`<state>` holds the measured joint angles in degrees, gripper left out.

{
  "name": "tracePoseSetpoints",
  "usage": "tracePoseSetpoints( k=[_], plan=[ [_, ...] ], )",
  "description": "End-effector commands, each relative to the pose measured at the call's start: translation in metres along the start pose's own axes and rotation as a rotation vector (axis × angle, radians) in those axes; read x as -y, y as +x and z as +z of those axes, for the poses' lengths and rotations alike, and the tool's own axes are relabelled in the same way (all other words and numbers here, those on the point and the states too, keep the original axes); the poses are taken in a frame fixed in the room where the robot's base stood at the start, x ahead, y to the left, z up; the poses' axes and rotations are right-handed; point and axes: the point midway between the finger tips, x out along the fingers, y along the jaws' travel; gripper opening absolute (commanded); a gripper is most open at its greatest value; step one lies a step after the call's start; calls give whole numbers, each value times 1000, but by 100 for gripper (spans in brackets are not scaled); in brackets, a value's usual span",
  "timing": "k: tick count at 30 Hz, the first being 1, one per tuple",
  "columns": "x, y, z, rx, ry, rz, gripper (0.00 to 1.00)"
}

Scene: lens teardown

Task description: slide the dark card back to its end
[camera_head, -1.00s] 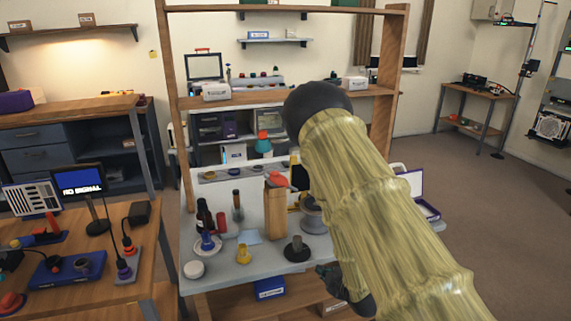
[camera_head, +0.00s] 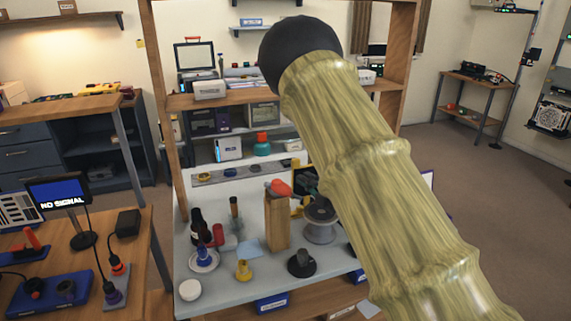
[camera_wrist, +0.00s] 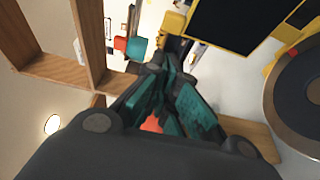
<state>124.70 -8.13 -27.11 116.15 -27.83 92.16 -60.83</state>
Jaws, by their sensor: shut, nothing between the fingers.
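A dark flat panel in a yellow frame (camera_wrist: 236,18) shows at the top right of the wrist view. It may be the dark card, but I cannot be sure. In the head view the yellow-framed thing (camera_head: 298,205) is mostly hidden behind my gripper and arm. My gripper (camera_wrist: 158,68) is shut and empty, with its teal-lined fingers together below and left of that panel in the wrist view. In the head view my gripper (camera_head: 308,184) is beside the red top of a wooden block, partly hidden by my arm.
The upright wooden block (camera_head: 277,222) with a red top (camera_head: 279,188) stands close to my gripper. A grey round spool-like thing (camera_head: 320,228) is right of it. Bottles (camera_head: 197,226), a white jar (camera_head: 190,290) and a yellow piece (camera_head: 243,270) stand on the grey bench. Wooden shelf posts (camera_head: 163,100) rise behind.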

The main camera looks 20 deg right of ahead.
Motion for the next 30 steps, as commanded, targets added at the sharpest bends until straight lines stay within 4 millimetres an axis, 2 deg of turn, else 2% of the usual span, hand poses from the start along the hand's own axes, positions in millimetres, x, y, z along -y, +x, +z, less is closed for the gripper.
tracePoseSetpoints(
  k=[8,13,30],
  plan=[
    [0,-4,4,6,0,0,0],
    [-1,4,4,5,-1,0,0],
    [-1,85,2,2,0,-1,0]
  ],
)
